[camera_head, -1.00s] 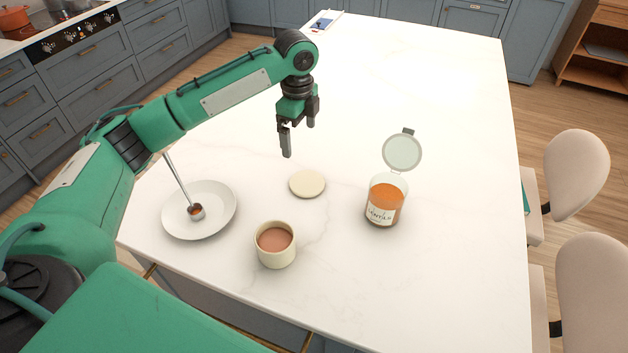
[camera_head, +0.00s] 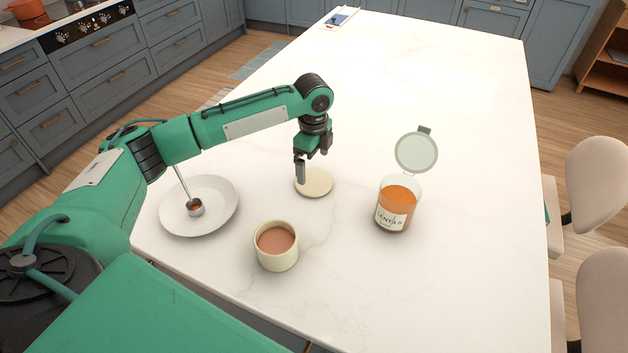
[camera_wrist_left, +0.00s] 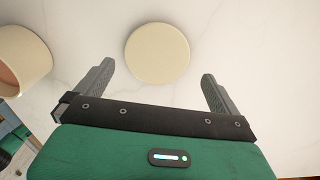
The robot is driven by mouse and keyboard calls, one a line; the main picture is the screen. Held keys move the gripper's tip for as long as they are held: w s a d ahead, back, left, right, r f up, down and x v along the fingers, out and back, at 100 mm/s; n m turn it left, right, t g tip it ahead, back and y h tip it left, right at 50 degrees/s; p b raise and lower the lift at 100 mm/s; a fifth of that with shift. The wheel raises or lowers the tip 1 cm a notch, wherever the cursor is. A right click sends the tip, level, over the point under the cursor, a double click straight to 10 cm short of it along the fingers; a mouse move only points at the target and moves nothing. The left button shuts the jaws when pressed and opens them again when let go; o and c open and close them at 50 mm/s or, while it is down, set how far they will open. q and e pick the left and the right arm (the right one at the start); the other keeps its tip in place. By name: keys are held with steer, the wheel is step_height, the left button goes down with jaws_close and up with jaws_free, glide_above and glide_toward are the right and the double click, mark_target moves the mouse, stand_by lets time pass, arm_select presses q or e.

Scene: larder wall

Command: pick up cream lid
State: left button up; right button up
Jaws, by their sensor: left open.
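The cream lid (camera_head: 318,184) is a round flat disc lying on the white worktop. My left gripper (camera_head: 312,168) points down just over and behind the lid in the head view, and one finger hides part of its left edge. In the left wrist view the lid (camera_wrist_left: 157,53) lies beyond the fingertips, centred between them. The left gripper (camera_wrist_left: 155,75) is open and empty, with a finger on each side. A cream pot (camera_head: 277,246) with brown contents stands in front of the lid. My right gripper is not in view.
A jar of orange lentils (camera_head: 396,205) with its hinged lid up stands to the right. A white plate (camera_head: 228,212) bearing a small ladle (camera_head: 195,207) lies to the left. The cream pot also shows at the left wrist view's edge (camera_wrist_left: 38,62).

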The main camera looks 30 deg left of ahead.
mark_target(314, 181)
arm_select(q)
steer(key=shift+s+f+p, duration=0.15)
steer(key=shift+f+p, duration=0.2)
steer(key=shift+f, duration=0.25)
step_height(314, 181, down, 4)
steer(key=shift+d+f+p, duration=0.15)
steer(key=shift+p, duration=0.35)
steer(key=c, duration=0.8)
